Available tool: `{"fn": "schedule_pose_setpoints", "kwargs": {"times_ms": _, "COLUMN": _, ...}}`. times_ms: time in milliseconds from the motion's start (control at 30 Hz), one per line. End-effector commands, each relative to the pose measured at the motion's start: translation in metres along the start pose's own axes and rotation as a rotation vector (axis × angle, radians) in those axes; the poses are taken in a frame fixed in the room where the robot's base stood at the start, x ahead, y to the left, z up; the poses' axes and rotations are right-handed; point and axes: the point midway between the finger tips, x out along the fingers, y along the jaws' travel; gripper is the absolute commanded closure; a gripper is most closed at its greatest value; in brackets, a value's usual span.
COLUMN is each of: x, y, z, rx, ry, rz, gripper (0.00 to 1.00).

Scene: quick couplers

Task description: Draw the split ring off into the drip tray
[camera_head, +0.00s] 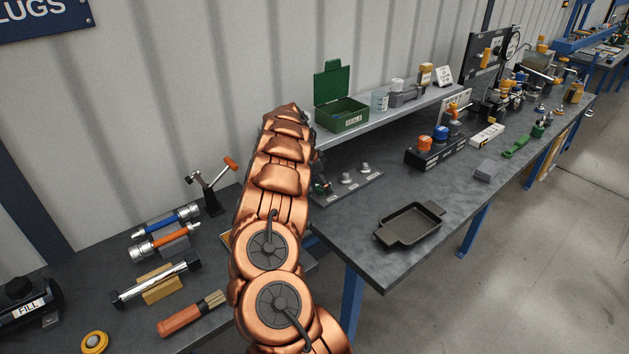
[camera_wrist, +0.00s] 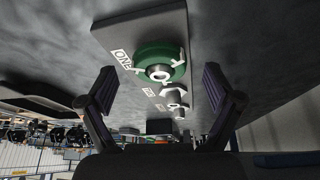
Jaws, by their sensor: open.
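The drip tray (camera_head: 379,236), dark and shallow, lies empty near the front edge of the right bench in the head view. In the wrist view, a green ring (camera_wrist: 147,54) with pale marks sits around a metal fitting on a grey plate (camera_wrist: 119,33); it looks to be the split ring. My gripper (camera_wrist: 158,75) is open, its two dark fingers apart on either side of the ring's line, with nothing between them. In the head view my arm hides the gripper and most of the ring. The plate (camera_head: 350,198) shows there with two bare fittings.
Two more fittings (camera_wrist: 174,92) stand on the plate beyond the ring. A shelf (camera_head: 385,118) with a green box (camera_head: 341,115) runs above the plate. A dark block with coloured caps (camera_head: 436,152) stands to its right. Bench top between plate and tray is clear.

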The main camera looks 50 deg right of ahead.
Motion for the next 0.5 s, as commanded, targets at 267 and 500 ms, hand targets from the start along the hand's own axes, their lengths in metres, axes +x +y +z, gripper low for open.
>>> {"fn": "schedule_pose_setpoints", "kwargs": {"times_ms": 267, "x": 0.0036, "y": -0.0001, "z": 0.0001, "rx": 0.000, "ry": 0.000, "rz": -0.001, "gripper": 0.10}}
{"fn": "schedule_pose_setpoints", "kwargs": {"times_ms": 500, "x": 0.0035, "y": -0.0001, "z": 0.0002, "rx": 0.000, "ry": 0.001, "rz": -0.001, "gripper": 0.24}}
